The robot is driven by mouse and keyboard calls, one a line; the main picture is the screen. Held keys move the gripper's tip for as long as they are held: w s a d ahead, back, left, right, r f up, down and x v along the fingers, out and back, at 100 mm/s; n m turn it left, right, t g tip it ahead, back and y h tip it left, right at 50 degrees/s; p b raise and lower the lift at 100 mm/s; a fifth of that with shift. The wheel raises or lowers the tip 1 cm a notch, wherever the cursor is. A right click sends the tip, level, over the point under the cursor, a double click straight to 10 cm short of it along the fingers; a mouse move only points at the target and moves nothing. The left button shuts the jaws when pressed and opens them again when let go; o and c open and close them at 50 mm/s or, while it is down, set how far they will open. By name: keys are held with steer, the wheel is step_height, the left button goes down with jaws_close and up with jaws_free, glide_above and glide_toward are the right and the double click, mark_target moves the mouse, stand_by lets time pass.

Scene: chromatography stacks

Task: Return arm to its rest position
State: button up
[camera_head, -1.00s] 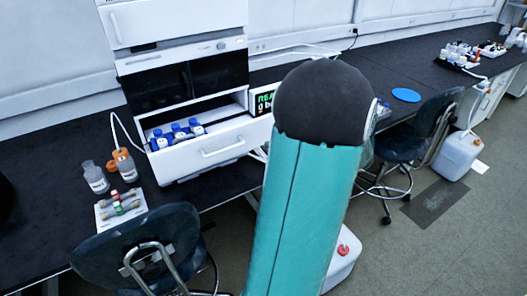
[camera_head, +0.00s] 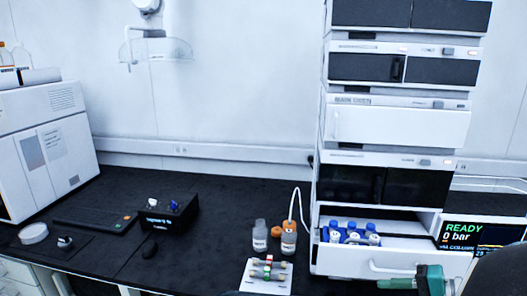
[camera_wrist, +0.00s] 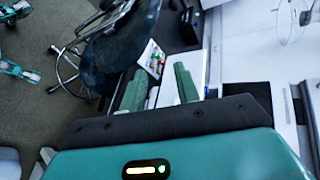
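My arm shows only in part at the lower right of the head view, in front of the stack's open drawer front. A dark green finger of my gripper (camera_head: 395,284) points left there, beside a teal arm part. The wrist view shows both green fingers of my gripper (camera_wrist: 160,67), spread apart with a gap and nothing held between them. The wrist camera looks past the fingers towards a dark chair (camera_wrist: 118,45), the floor and the bench.
The chromatography stack (camera_head: 402,125) stands at right, its drawer (camera_head: 395,260) open with blue-capped bottles (camera_head: 350,232). A black box (camera_head: 165,215) and a white instrument (camera_head: 45,150) stand left.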

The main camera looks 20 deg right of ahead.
steer(key=a+r+n+g+h, duration=0.2)
steer(key=a+n+h, duration=0.2)
steer(key=a, duration=0.9)
steer(key=a+r+n+g+h, duration=0.1)
steer(key=a+n+h, duration=0.3)
steer(key=a+n, duration=0.4)
steer(key=a+g, duration=0.1)
steer(key=a, duration=0.4)
steer(key=shift+r+g, duration=0.3)
steer(key=shift+r, duration=0.1)
steer(key=shift+d, duration=0.1)
